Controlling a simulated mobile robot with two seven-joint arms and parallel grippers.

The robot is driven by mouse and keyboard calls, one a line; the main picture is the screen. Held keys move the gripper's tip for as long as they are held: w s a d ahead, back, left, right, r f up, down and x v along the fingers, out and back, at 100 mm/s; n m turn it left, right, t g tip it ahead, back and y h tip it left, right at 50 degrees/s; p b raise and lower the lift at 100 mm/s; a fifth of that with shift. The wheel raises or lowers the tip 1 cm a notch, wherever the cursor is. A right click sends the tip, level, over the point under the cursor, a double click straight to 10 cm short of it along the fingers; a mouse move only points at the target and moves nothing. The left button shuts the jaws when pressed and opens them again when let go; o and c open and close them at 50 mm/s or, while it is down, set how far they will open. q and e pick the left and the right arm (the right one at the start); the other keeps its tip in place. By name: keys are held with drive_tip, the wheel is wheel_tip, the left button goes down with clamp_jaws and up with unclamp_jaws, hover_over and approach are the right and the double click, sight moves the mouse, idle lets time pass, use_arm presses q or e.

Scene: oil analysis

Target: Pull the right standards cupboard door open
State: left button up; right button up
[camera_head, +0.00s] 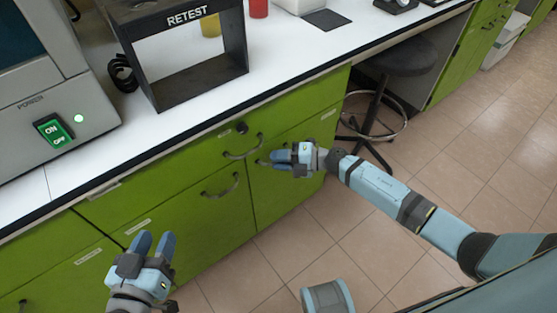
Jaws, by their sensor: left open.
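The right cupboard door (290,197) is a green panel under the white counter, and it looks closed. Its handle (263,163) shows only in part beside the fingertips of my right gripper (277,160). That gripper is at the handle, its fingers pointing left along the door face. I cannot tell whether the fingers are closed on the handle. The left cupboard door (205,230) beside it is closed, with a dark curved handle (222,188). My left gripper (154,241) is open and empty, low in front of the green fronts at the left.
A drawer handle (243,150) and round dark lock (242,128) sit above the doors. A black RETEST frame (185,87) and a grey machine (85,120) stand on the counter. A dark stool (400,60) stands right of the cupboard. The tiled floor (330,230) in front is mostly clear.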

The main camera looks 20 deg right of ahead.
drive_tip(key=shift+a, duration=0.1)
clamp_jaws()
drive_tip(key=shift+s, duration=0.1)
